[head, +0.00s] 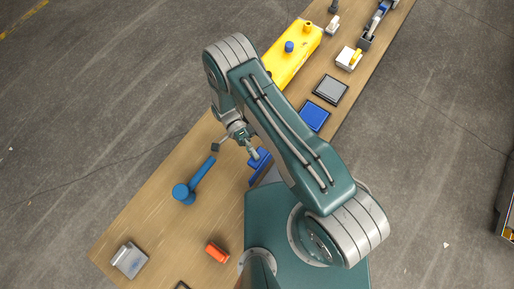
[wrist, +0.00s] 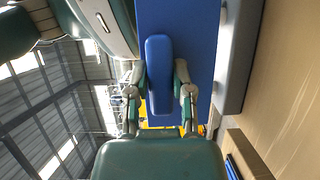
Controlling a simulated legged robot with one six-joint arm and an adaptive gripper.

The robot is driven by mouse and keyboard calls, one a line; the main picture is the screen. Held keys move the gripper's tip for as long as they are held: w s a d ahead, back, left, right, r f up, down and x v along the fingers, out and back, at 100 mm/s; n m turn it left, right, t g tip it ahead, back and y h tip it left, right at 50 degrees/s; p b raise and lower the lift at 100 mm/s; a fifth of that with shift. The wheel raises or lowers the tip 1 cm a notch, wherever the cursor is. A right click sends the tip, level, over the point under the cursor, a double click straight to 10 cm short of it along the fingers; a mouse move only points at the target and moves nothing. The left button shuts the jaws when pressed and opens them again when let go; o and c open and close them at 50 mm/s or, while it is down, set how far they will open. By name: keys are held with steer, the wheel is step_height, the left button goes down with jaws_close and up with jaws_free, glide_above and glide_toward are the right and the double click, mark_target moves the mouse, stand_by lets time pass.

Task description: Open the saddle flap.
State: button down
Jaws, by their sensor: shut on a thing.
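A blue flap (wrist: 205,45) with a raised, rounded blue handle bar (wrist: 159,75) fills the upper middle of the wrist view. My gripper (wrist: 160,88) is shut on this handle bar, with one finger on each side of it. In the head view the blue flap (head: 259,163) stands at the bench's near side, partly hidden by my arm. My gripper (head: 237,147) is beside it there. A grey housing (wrist: 236,55) runs along the flap's right side in the wrist view. I cannot tell how far the flap is swung.
A blue lever with a round knob (head: 184,193) lies left of my gripper on the wooden bench (head: 150,215). An orange block (head: 217,251) and a grey box (head: 129,260) are nearer. Beyond are a blue plate (head: 314,116), a grey plate (head: 331,89) and a yellow housing (head: 292,62).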

steer(key=shift+a+f+g, duration=0.1)
steer(key=shift+f+g, duration=0.15)
steer(key=shift+g, duration=0.15)
steer(key=c, duration=0.5)
jaws_free()
steer(key=shift+r, duration=0.2)
step_height(320, 180, up, 9)
steer(key=shift+w, duration=0.15)
steer(key=shift+a+r, duration=0.15)
steer(key=shift+r, duration=0.15)
